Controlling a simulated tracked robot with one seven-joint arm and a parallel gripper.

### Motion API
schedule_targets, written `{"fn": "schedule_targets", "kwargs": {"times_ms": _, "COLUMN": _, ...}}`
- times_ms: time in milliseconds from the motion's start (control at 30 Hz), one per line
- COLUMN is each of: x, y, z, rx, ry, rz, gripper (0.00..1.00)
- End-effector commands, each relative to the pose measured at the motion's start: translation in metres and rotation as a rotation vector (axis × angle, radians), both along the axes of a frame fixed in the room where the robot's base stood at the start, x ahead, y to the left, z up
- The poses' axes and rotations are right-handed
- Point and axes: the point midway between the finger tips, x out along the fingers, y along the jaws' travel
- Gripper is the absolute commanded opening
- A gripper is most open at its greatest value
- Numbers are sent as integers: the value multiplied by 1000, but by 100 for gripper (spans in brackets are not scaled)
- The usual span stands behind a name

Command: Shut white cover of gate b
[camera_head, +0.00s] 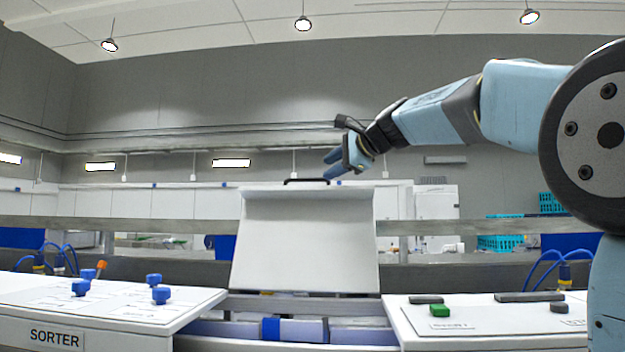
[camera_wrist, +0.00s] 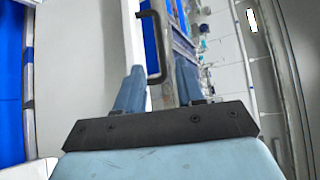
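The white cover (camera_head: 305,240) stands raised, tilted nearly upright, above the opening between two white panels. A black bar handle (camera_head: 306,181) is on its top edge. No label for gate b can be read on it. My gripper (camera_head: 332,164) is at the cover's top edge, just above and right of the handle. In the wrist view my gripper (camera_wrist: 158,85) has its two blue fingers apart. The black handle (camera_wrist: 154,45) shows between and beyond the fingertips, with the cover's white edge (camera_wrist: 133,50) beside it. Whether a finger touches the handle cannot be told.
The left panel, marked SORTER (camera_head: 55,338), bears several blue knobs (camera_head: 153,280) and an orange one (camera_head: 101,265). The right panel has a green button (camera_head: 440,311) and dark buttons (camera_head: 528,297). A grey rail (camera_head: 420,228) runs behind the cover.

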Motion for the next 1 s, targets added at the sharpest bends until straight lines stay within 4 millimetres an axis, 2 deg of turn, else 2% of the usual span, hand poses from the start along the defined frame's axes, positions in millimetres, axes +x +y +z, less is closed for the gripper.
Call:
{"fn": "schedule_targets", "kwargs": {"times_ms": 300, "x": 43, "y": 30, "z": -17, "rx": -3, "ry": 1, "rz": -1, "gripper": 38}}
{"fn": "schedule_targets", "kwargs": {"times_ms": 500, "x": 60, "y": 43, "z": -23, "rx": -3, "ry": 0, "rz": -1, "gripper": 38}}
{"fn": "schedule_targets", "kwargs": {"times_ms": 933, "x": 65, "y": 47, "z": -24, "rx": -2, "ry": -2, "rz": -2, "gripper": 38}}
{"fn": "schedule_targets", "kwargs": {"times_ms": 1000, "x": 65, "y": 47, "z": -24, "rx": -3, "ry": -1, "rz": -2, "gripper": 32}}
